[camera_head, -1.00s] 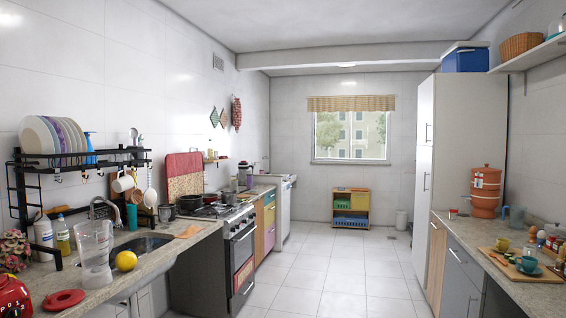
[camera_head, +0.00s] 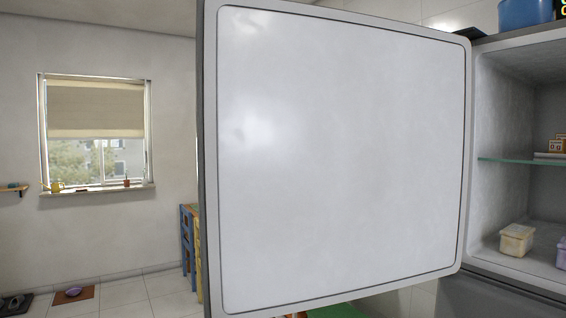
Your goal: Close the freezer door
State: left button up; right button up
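The freezer door (camera_head: 340,160) stands wide open and fills the middle of the head view. I see its flat white inner face and pale gasket rim; its grey edge is at the left. The open freezer compartment (camera_head: 505,100) is at the right, beside the door's right edge, and is cut off by the picture's edge. It has a glass shelf (camera_head: 510,160). A cream lidded box (camera_head: 516,240) stands on its floor, with a purple container (camera_head: 561,252) partly cut off. Neither of my grippers is in view.
A window with a blind (camera_head: 96,110) is in the left wall. A blue and yellow wooden chair or stand (camera_head: 188,245) is partly hidden behind the door. A brown mat (camera_head: 74,294) lies on the tiled floor. A blue container (camera_head: 525,14) sits on top of the fridge.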

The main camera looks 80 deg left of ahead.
aim_at(333, 147)
jog(key=j+u, duration=0.1)
jog(key=u, duration=0.3)
jog(key=k+j+u, duration=0.1)
jog(key=u, duration=0.3)
jog(key=j+u, duration=0.15)
jog(key=u, duration=0.25)
jog(key=j, duration=0.35)
jog(key=k+j, duration=0.15)
jog(key=j, duration=0.6)
jog(key=i+j+z, duration=0.1)
jog(key=j+z, duration=1.3)
jog(key=j, duration=0.2)
jog(key=k+j+z, duration=0.2)
jog(key=j+z, duration=0.6)
jog(key=j, duration=0.3)
jog(key=j+z, duration=0.4)
jog(key=j, duration=0.25)
jog(key=i+j+u, duration=0.15)
jog(key=j+u, duration=0.15)
